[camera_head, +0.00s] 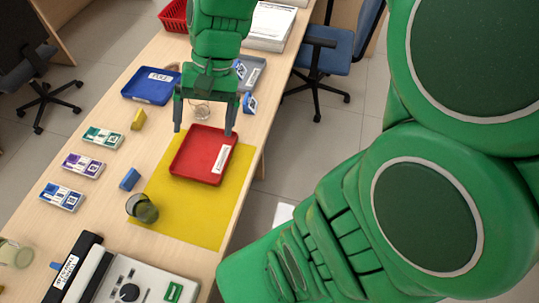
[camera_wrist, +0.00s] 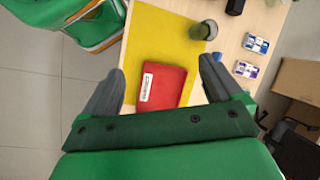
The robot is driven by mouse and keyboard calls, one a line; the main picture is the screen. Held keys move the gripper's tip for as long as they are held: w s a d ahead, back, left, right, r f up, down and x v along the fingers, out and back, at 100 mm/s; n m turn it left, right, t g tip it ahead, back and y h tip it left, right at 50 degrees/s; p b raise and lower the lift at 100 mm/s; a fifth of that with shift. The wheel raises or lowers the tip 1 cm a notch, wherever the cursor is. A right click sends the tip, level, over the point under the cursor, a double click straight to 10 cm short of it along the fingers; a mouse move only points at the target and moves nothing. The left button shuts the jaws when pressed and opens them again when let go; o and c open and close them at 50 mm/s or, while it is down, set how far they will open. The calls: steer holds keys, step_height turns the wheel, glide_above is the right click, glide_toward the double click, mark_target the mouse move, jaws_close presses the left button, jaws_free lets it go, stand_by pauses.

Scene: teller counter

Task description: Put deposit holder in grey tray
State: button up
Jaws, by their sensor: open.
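The grey tray (camera_head: 257,73) is at the right edge of the counter, behind my gripper and partly hidden by it. A small blue-and-white holder (camera_head: 250,103) stands just right of my gripper near the counter edge; its label is too small to read, so I cannot tell if it is the deposit holder. Another blue-and-white piece (camera_head: 240,68) shows at the grey tray's left side, partly hidden. My gripper (camera_head: 204,129) is open and empty, pointing down above the far end of the red tray (camera_head: 198,157). In the wrist view the open fingers (camera_wrist: 162,68) straddle the red tray (camera_wrist: 165,85).
The red tray lies on a yellow mat (camera_head: 180,220). A blue tray (camera_head: 151,86) is left of my gripper. A dark green cup (camera_head: 142,208), a blue block (camera_head: 130,179), a yellow block (camera_head: 138,120) and banknote bundles (camera_head: 83,165) stand leftward. A clear glass (camera_head: 200,110) shows between the fingers.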

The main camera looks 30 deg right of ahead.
steer(key=s+d+n+h, duration=0.1)
steer(key=s+d+h, duration=0.1)
steer(key=s, duration=0.4)
steer(key=s+d+n+h, duration=0.2)
steer(key=s+d, duration=0.3)
steer(key=s, duration=0.2)
steer(key=shift+s+f+n+h, duration=0.25)
steer(key=shift+s+n+h, duration=0.05)
